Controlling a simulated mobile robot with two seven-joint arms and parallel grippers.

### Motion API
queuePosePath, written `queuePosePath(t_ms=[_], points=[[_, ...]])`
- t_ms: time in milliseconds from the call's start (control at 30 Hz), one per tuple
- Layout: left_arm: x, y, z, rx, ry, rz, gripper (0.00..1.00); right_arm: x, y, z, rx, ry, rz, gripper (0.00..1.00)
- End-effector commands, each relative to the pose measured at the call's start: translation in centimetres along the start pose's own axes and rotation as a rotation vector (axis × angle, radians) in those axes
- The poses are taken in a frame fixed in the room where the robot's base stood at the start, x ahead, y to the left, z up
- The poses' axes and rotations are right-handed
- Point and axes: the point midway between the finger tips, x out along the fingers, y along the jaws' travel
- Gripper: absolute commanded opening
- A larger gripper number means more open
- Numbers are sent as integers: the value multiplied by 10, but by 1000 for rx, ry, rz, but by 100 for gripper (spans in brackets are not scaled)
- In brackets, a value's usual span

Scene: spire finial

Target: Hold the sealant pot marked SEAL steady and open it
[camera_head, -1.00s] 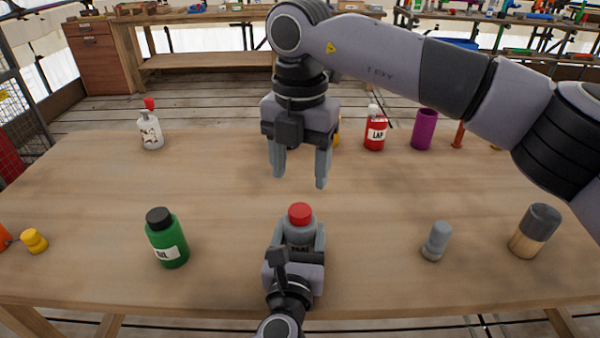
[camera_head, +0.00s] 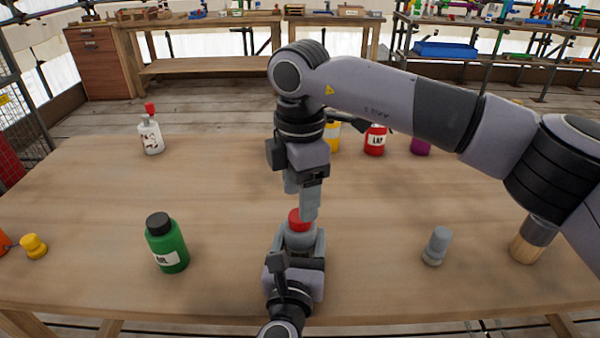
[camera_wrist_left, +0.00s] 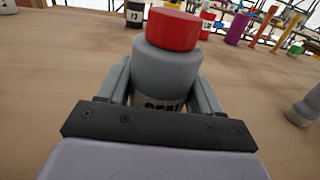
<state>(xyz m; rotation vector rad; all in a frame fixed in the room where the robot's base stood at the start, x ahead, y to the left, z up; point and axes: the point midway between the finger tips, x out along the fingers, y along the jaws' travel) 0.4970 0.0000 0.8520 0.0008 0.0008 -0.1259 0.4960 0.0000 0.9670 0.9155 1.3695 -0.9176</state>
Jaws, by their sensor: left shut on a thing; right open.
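The sealant pot (camera_head: 301,233) is grey with a red lid (camera_head: 299,217) and stands upright near the table's front edge. My left gripper (camera_head: 300,246) is shut around the pot's body, one finger on each side. One finger partly hides the lid.
A green bottle (camera_head: 168,247) stands left of the pot, and a grey piece (camera_head: 436,246) stands to the right. A white bottle (camera_head: 151,137), a red LAP pot (camera_head: 375,141) and a purple cup (camera_head: 420,146) are further back. The wooden table (camera_head: 230,190) is clear around the pot.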

Motion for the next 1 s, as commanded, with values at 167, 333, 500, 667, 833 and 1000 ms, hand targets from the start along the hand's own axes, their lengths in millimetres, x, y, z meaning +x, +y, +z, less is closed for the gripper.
queuePosePath(t_ms=[167,333,500,667,833,1000], points=[[0,0,0,0,1,0,0,26,0,0,-1,1,-1,61],[0,0,0,1,1,0,0,38,0,0,-1,0,1,61],[0,0,-1,0,1,0,0,41,0,0,-1,0,1,61],[0,0,-1,1,1,0,0,40,0,0,-1,0,1,51],[0,0,-1,1,1,0,0,40,0,0,-1,0,1,3],[0,0,-1,1,1,0,0,40,0,0,-10,0,2,3]])
